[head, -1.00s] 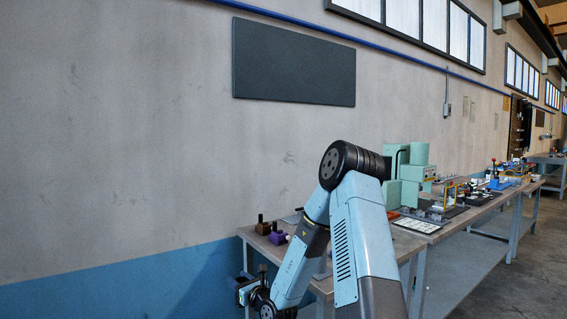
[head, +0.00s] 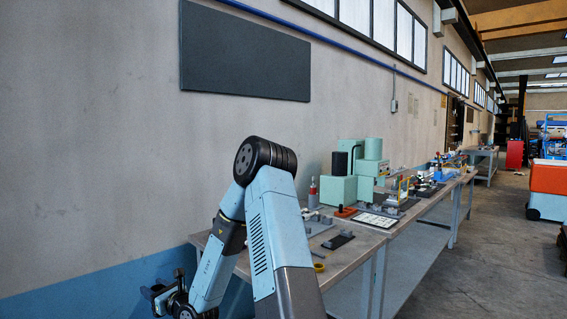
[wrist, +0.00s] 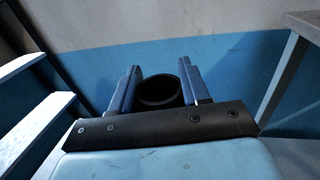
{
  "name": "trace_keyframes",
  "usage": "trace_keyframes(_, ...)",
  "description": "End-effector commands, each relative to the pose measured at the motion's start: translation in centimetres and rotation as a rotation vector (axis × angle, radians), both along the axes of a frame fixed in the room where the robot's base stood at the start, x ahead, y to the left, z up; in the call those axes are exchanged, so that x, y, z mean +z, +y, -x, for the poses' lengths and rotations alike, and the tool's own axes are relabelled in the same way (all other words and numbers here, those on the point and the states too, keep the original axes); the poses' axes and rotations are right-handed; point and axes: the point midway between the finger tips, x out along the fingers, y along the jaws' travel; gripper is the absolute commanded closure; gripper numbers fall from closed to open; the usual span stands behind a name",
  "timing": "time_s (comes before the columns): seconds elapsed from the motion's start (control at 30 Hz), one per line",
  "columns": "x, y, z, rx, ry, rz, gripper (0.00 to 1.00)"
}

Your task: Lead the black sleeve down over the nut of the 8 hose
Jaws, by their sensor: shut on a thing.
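In the wrist view, the black sleeve (wrist: 159,103) is a short dark ring with its open mouth showing. It sits between the two blue fingers of my gripper (wrist: 158,76), which are shut on it. In the head view, my gripper (head: 157,291) is at the lower left, beyond the left end of the bench and in front of the blue lower wall.
A workbench (head: 345,262) runs along the wall, with a green machine (head: 343,188), a white chart (head: 375,220), a yellow ring (head: 319,267) and small fixtures on it. In the wrist view, pale rails (wrist: 35,118) stand left and a bench edge (wrist: 303,22) right.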

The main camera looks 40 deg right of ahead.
Motion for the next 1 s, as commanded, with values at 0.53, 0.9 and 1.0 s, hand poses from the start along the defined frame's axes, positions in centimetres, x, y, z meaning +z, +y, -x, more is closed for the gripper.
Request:
trace_keyframes(0.53,12.3,-15.2,-1.4,-0.019,-0.006,0.006,0.83)
trace_keyframes(0.9,23.9,-27.8,3.1,-0.067,-0.002,0.005,0.83)
trace_keyframes(1.0,27.1,-30.8,5.1,-0.091,-0.002,0.003,0.83)
